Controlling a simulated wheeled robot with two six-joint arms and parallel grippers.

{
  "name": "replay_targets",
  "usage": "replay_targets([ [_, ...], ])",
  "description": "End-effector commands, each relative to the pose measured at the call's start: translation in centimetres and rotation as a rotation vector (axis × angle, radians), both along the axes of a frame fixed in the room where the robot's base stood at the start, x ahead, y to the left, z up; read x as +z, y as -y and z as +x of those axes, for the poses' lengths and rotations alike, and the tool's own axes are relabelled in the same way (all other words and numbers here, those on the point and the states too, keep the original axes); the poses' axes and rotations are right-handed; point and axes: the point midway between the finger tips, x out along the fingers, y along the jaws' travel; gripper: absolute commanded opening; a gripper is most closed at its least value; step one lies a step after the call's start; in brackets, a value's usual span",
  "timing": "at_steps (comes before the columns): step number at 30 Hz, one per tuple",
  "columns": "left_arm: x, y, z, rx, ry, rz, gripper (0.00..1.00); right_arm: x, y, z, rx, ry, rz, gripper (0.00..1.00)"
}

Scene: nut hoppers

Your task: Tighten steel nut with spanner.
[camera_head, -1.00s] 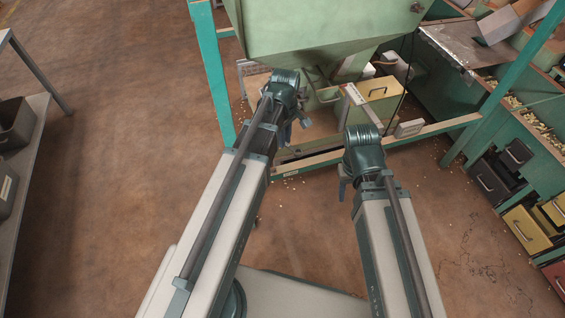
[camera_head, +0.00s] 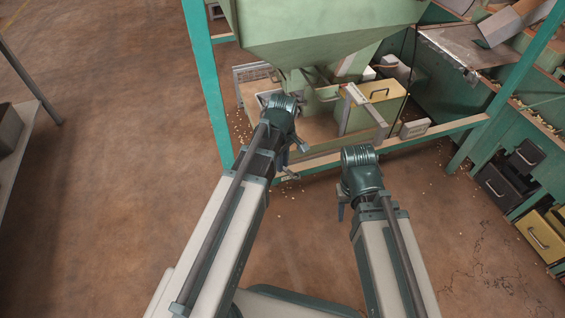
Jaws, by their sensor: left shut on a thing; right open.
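My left gripper (camera_head: 294,160) is low in front of the hopper frame, near its lower front rail. It is shut on a small grey thing (camera_head: 302,147), perhaps the spanner, mostly hidden by the gripper and too small to identify. My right gripper (camera_head: 341,208) is open, with its fingers pointing down over the floor in front of the rail. I cannot make out a steel nut in this view.
A green hopper (camera_head: 310,35) stands ahead in a teal frame (camera_head: 207,85) with a low front rail (camera_head: 430,132). Drawers (camera_head: 495,183) stand at right, a grey bench (camera_head: 22,150) at left. Floor at left is clear.

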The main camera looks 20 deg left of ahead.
Motion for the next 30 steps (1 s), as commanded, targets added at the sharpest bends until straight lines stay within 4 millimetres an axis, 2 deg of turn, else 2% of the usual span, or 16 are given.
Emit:
replay_targets([
  [1,-1.1,0.0,0.0,0.0,0.0,0.0,0.0,-1.1,0.0,0.0,0.0,0.0,-0.001,0.5],
  [13,-5.2,0.0,0.0,0.0,0.0,0.0,0.0,-5.3,-0.1,0.0,0.009,0.0,0.005,0.5],
  [30,-5.7,0.0,0.0,0.0,0.0,0.0,0.0,-5.7,-0.1,0.0,0.011,0.0,0.006,0.5],
])
